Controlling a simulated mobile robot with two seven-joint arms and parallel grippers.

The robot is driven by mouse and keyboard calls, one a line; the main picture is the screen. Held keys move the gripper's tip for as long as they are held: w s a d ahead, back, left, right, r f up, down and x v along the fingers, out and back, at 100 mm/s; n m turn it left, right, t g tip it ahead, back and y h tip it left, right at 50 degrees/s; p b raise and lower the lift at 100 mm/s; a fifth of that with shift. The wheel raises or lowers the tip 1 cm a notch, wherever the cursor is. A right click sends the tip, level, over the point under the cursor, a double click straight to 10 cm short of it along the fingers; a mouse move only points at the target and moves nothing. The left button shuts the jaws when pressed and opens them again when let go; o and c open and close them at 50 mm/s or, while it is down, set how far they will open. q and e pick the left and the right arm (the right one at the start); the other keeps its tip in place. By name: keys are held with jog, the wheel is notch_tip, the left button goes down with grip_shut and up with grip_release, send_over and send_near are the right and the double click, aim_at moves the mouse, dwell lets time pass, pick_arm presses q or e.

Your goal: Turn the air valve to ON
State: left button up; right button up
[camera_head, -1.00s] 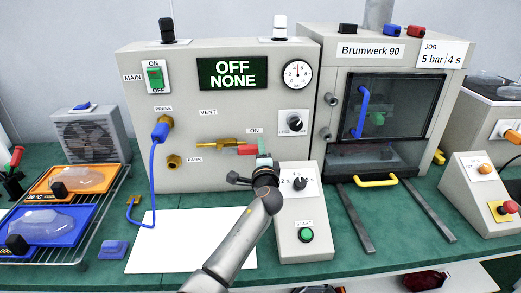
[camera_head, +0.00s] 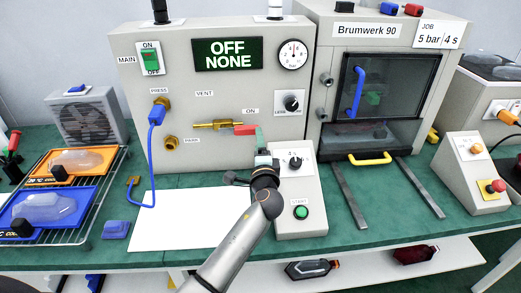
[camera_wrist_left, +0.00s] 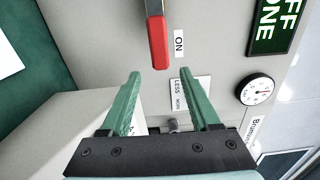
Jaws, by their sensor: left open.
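The air valve is a brass fitting (camera_head: 213,125) on the grey panel. Its red handle (camera_head: 245,130) lies level, pointing right, below the ON label (camera_head: 250,111). In the left wrist view the red handle (camera_wrist_left: 158,42) comes down from the top, beside the ON label (camera_wrist_left: 179,43). My left gripper (camera_head: 261,142) is just right of and below the handle's end in the head view. In the left wrist view its green fingers (camera_wrist_left: 160,74) are apart with nothing between them, and the handle's end is just beyond the fingertips. My right gripper is out of view.
A sloped control box (camera_head: 300,215) with a green START button stands right beside my left gripper. A dial gauge (camera_head: 293,54) and a LESS knob (camera_head: 291,103) are on the panel. A blue hose (camera_head: 151,165) hangs at left. White sheet (camera_head: 185,225) lies in front.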

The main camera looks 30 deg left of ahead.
pick_arm(q)
jog(key=v, duration=0.5)
jog(key=shift+s+d+p, duration=0.2)
jog(key=shift+s+p, duration=0.1)
